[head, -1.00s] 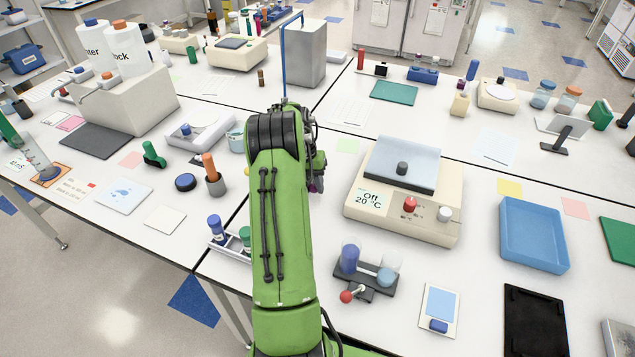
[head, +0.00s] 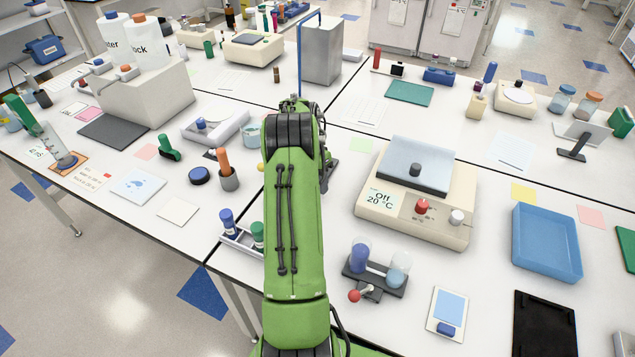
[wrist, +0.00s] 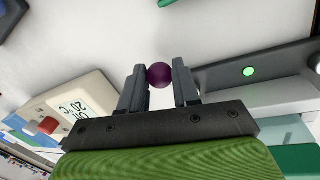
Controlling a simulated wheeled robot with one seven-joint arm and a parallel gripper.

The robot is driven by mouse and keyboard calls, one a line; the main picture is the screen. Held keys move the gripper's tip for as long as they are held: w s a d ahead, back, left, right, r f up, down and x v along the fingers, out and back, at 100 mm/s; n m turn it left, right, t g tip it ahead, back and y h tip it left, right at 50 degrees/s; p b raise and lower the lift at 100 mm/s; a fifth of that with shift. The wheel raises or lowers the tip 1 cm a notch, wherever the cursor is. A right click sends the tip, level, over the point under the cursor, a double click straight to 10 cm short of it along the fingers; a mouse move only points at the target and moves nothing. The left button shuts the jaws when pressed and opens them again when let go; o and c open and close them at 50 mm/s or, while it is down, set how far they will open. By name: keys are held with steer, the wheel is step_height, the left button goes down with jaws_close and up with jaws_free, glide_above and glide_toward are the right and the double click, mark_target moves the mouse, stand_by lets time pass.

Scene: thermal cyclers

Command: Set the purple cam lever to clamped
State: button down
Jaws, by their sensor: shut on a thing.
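The purple round knob (wrist: 159,75) of the cam lever sits between my two fingertips in the wrist view. My gripper (wrist: 160,84) is shut on it, one finger touching on each side. The rest of the lever is hidden behind the knob and fingers, so I cannot tell its angle. In the head view my green arm covers the gripper and the purple knob.
A dark grey device with a lit green spot (wrist: 249,71) is close to the right finger. A cream hotplate reading "Off 20 °C" (head: 455,232) stands right of my arm. A rack with a red-knobbed lever (head: 362,284) is nearer.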

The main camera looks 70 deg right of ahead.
steer(key=shift+d+r, duration=0.2)
steer(key=c, duration=1.1)
jaws_free()
steer(key=shift+o, duration=1.4)
steer(key=shift+a+f, duration=0.1)
steer(key=shift+f, duration=0.05)
step_height(320, 180, up, 12)
steer(key=w+p, duration=0.2)
steer(key=shift+d, duration=0.4)
steer(key=shift+a+f, duration=0.1)
steer(key=shift+f, duration=0.1)
